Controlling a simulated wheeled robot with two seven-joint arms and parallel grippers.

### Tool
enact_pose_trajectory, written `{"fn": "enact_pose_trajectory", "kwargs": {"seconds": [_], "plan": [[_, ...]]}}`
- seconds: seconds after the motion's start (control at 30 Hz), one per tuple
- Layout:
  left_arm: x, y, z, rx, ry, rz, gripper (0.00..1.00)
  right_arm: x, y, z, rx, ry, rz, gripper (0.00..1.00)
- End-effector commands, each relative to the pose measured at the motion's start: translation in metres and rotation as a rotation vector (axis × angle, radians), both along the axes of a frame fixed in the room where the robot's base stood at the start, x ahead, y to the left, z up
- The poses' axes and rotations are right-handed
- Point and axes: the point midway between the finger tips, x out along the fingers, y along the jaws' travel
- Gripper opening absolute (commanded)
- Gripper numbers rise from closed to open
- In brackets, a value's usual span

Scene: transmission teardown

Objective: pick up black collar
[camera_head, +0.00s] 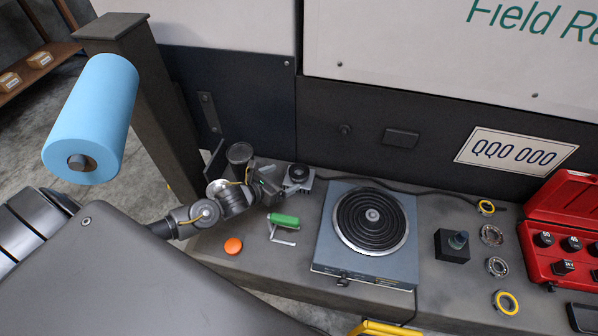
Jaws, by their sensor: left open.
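No part can be picked out with certainty as the black collar. A small grey block with a round black part on top (298,174) stands on the bench, just right of my left gripper (272,193). Several ring-shaped parts lie at the right of the bench: two dark metal rings (491,235) and two with yellow (506,302). My left gripper is open near the back left of the bench, just above the green-handled tool (284,219); its fingers are small and partly hidden. I see nothing held in it. My right gripper is not in view.
A hot plate (335,225) with a black coil fills the bench middle. A black block with a knob (452,246) stands right of it. A red socket case (537,206) is at far right. An orange disc (233,246) lies front left. A blue roll (95,115) hangs upper left.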

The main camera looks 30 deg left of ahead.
Motion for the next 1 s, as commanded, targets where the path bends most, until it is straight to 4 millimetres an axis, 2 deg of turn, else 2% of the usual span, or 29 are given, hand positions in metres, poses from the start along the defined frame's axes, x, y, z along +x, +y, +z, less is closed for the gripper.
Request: {"fn": "enact_pose_trajectory", "kwargs": {"seconds": [0.13,0.37,0.73,1.0], "plan": [[0.012,-0.002,-0.006,0.0,-0.002,0.003,0.9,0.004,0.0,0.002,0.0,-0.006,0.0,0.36],[0.016,-0.003,-0.009,-0.001,-0.001,0.004,0.9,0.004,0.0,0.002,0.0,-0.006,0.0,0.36],[0.061,-0.016,-0.027,-0.001,-0.001,0.004,0.9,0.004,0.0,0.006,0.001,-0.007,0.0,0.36],[0.066,-0.017,-0.03,0.0,0.0,0.003,0.9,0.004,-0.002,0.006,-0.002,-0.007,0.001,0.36]]}}
